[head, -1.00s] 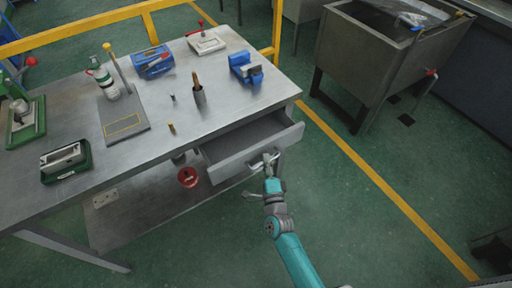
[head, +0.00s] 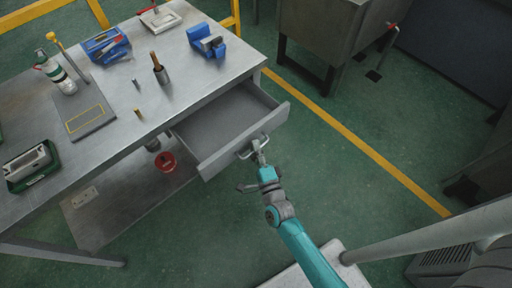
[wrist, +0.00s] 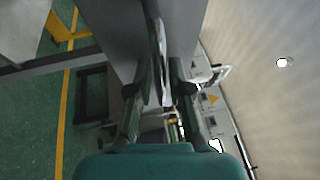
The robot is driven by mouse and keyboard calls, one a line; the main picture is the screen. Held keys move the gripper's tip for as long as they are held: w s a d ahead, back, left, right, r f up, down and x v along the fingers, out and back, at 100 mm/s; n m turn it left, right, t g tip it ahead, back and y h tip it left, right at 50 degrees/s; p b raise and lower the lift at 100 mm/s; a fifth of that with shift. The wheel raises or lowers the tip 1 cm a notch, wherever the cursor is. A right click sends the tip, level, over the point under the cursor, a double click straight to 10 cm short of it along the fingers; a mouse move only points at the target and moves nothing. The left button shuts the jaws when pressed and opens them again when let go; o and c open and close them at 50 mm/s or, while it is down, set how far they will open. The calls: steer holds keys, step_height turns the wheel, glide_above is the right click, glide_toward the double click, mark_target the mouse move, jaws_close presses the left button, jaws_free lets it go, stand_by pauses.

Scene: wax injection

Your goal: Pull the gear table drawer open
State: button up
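The gear table drawer (head: 218,162) stands pulled out from under the grey table top (head: 125,120). Its inside shows as a bare, empty grey tray. A pale metal handle (head: 243,153) sits on the drawer front. My gripper (head: 259,151) is at this handle. The exact contact at the fingertips is partly hidden.
On the table top are a blue vise (head: 207,42), a blue box (head: 107,46), a bottle (head: 56,75) and a green-based device (head: 32,167). A red round object (head: 165,162) is below. Green floor is open right of the drawer; a grey tub (head: 330,40) stands behind.

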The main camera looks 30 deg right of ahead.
steer(key=shift+o, duration=0.4)
steer(key=v, duration=1.2)
steer(key=s+r+n+g+y, duration=0.1)
steer(key=s+r+n, duration=0.4)
steer(key=s+n, duration=0.2)
steer(key=s+a+r+n+g+y, duration=0.1)
steer(key=s+r+n+g, duration=0.1)
steer(key=s+r+n, duration=0.3)
steer(key=s+r+n+g+y, duration=0.1)
steer(key=s+r+n, duration=0.4)
steer(key=s+n, duration=0.3)
steer(key=s, duration=0.4)
steer(key=shift+a+n+g, duration=0.25)
steer(key=shift+n+g, duration=0.15)
